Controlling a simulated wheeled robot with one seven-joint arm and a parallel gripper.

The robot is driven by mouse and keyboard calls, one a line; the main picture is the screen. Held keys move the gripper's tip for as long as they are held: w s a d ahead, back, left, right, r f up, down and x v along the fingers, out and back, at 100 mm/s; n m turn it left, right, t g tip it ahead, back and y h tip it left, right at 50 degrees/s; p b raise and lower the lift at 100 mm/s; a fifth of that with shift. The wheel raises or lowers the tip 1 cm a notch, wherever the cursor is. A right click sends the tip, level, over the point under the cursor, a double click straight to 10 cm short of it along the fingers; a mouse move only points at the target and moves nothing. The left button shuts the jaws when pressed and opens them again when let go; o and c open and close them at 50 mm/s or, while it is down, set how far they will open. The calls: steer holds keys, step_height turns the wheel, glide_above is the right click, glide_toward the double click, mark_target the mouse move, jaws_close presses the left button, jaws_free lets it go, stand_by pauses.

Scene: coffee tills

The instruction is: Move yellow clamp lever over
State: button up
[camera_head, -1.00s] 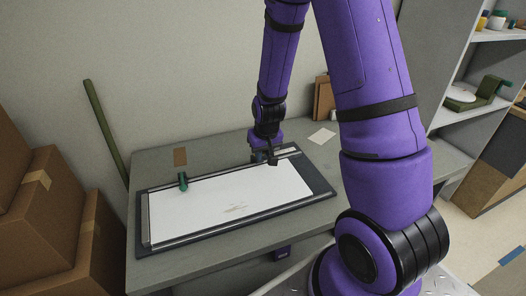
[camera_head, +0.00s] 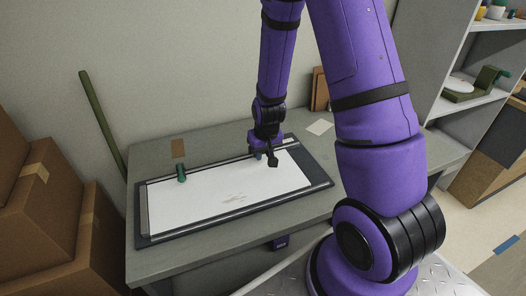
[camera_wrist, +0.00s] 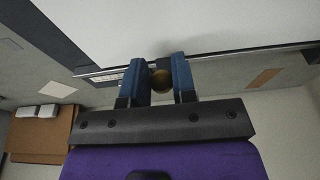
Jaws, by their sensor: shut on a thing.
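My gripper (camera_wrist: 161,76) is shut on a small round dull-yellow piece, the clamp lever (camera_wrist: 161,79), which shows between its two blue fingers in the wrist view. The fingers sit at the rail (camera_wrist: 225,54) along the edge of a white sheet (camera_wrist: 220,25). Most of the lever is hidden. In the head view my gripper (camera_head: 268,156) is over the far edge of the dark-framed board (camera_head: 323,180), near its right end, and the lever cannot be made out. A green handle (camera_head: 181,173) stands on the same far edge, further left.
The board lies on a grey table (camera_head: 190,258). A brown patch (camera_head: 178,148) and a pale card (camera_head: 320,127) lie beyond it. Cardboard boxes (camera_head: 40,200) stand at the left, a green pole (camera_head: 102,122) leans on the wall, and shelves (camera_head: 470,105) stand at the right.

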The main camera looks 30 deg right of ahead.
steer(key=shift+s+a+f, duration=0.1)
steer(key=shift+s+f, duration=0.15)
steer(key=shift+f, duration=0.35)
steer(key=shift+s+f, duration=0.25)
steer(key=shift+f, duration=0.3)
steer(key=o, duration=0.8)
steer(key=shift+r, duration=0.1)
steer(key=shift+v, duration=5.3)
steer(key=shift+w+r, duration=0.1)
